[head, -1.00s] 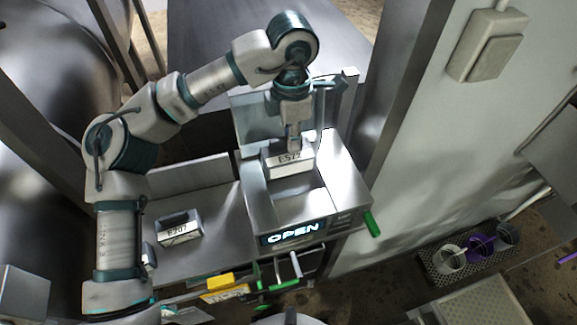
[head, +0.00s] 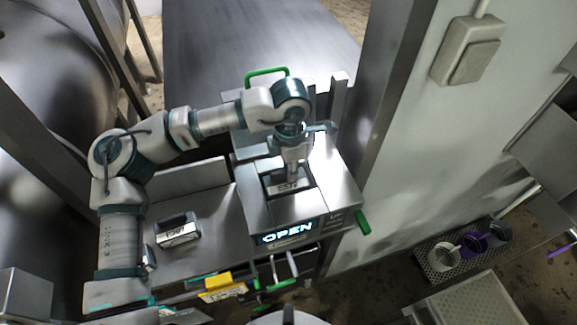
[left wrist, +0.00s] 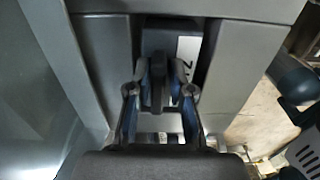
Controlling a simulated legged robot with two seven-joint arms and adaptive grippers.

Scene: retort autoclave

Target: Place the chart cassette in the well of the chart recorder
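The chart recorder (head: 330,219) is a grey metal box with a lit "OPEN" display on its front and an open rectangular well in its top. The chart cassette (head: 289,186), dark with a white label, sits down inside the well, its label facing the front. My left gripper (head: 293,172) points straight down over the well and is shut on the cassette's handle. In the left wrist view the fingers (left wrist: 159,88) flank the dark handle, and the cassette (left wrist: 187,45) shows between the well's walls. Its underside is hidden. My right gripper is not in view.
A second, similar labelled cassette (head: 177,231) stands on the metal bench left of the recorder. A green handle (head: 362,222) sticks out at the recorder's right side. A perforated rack with cups (head: 441,268) is at the far right. A post rises behind the recorder.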

